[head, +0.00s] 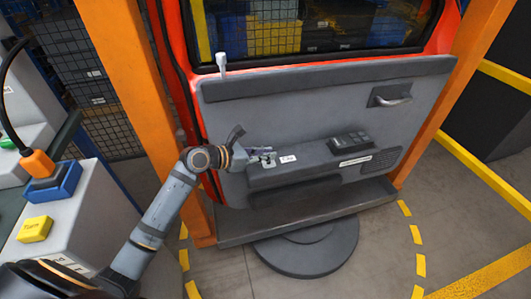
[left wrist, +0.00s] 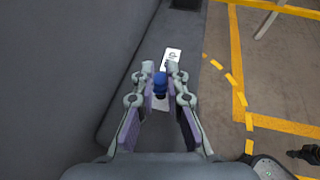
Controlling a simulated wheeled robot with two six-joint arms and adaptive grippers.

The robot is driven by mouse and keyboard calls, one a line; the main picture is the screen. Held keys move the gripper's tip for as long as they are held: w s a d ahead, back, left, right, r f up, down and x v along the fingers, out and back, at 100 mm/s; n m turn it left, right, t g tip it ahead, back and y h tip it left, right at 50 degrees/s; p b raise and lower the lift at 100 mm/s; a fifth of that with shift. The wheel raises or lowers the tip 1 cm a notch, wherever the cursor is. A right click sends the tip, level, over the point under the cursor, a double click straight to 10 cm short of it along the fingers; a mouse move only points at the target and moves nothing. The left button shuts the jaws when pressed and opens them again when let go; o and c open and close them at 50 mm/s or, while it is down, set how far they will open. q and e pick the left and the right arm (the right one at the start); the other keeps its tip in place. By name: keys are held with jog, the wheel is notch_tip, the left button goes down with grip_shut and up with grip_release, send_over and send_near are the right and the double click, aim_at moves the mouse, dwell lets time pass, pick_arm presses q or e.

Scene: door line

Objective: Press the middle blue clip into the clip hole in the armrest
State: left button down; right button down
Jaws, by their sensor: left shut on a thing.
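The grey armrest (head: 325,168) runs along the inner door panel (head: 300,105) in the head view. My left gripper (head: 266,156) is at its left end, close over the top. In the left wrist view, my left gripper (left wrist: 160,73) is shut on a small blue clip (left wrist: 160,83), held between the fingertips. The clip is above the armrest (left wrist: 127,95); I cannot tell whether it touches it. The clip hole is not distinguishable and may be hidden by the clip and fingers. My right gripper is not in view.
A white label (head: 288,159) lies on the armrest just right of the gripper. A dark switch block (head: 350,142) stands farther right, and a door handle (head: 392,97) is above it. A blue box (head: 54,181) and a yellow block (head: 34,229) sit on the bench at left.

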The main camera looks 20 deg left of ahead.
pick_arm(q)
jog(key=shift+f+p, duration=0.55)
jog(key=shift+f, duration=0.7)
dwell(0.9)
jog(key=c, duration=1.3)
grip_release()
jog(key=shift+r, duration=0.1)
notch_tip(320, 180, up, 10)
